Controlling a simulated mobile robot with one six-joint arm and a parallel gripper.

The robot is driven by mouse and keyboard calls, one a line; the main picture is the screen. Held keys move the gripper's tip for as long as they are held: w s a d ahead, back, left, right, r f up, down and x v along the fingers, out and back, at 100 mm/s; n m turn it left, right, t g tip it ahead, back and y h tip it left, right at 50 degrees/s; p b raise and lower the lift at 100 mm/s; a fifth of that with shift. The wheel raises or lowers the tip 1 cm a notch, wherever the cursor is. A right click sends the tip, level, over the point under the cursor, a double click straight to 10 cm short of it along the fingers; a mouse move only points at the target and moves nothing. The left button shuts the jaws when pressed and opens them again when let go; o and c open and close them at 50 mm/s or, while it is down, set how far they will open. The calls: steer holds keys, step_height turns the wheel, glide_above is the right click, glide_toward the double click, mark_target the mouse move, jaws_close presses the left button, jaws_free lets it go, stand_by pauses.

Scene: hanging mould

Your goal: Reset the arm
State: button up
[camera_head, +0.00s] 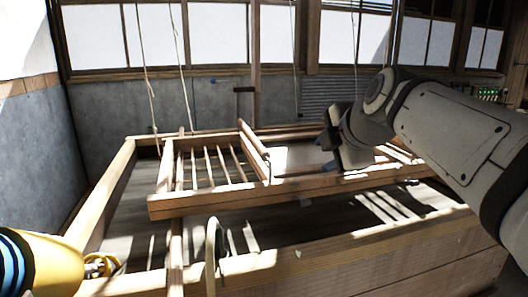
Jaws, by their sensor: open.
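My gripper (345,150) is at the end of my grey arm, which reaches in from the right. It is over the right part of the wooden mould frame (290,196), in front of a pale sheet-like area. Its jaws look apart, and I see nothing held between them. I cannot tell whether it touches the frame. The mould frame has a row of thin wooden slats (222,165) on its left half. It sits over a large wooden vat (385,255) with dark contents. Ropes (185,85) hang down towards the frame.
A yellow cylindrical thing with blue and black bands (45,262) is at the lower left. A pale rounded upright piece (211,255) stands near the vat's front edge. Windows (225,38) and a grey wall (100,115) close the back. Open air lies above the frame's left half.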

steer(key=s+d+f+m+g+h+p, duration=0.1)
steer(key=s+f+m+g+p, duration=0.2)
steer(key=s+f+m+p, duration=0.2)
steer(key=s+d+f+m+g+h+p, duration=0.1)
steer(key=s+f+m+g+p, duration=0.3)
steer(key=s+m+p, duration=0.7)
step_height(320, 180, down, 3)
steer(key=s+m, duration=0.2)
steer(key=m, duration=0.3)
steer(key=shift+s+d+r+h, duration=0.2)
steer(key=shift+s+d+h, duration=0.05)
steer(key=shift+h, duration=0.15)
steer(key=shift+c, duration=0.3)
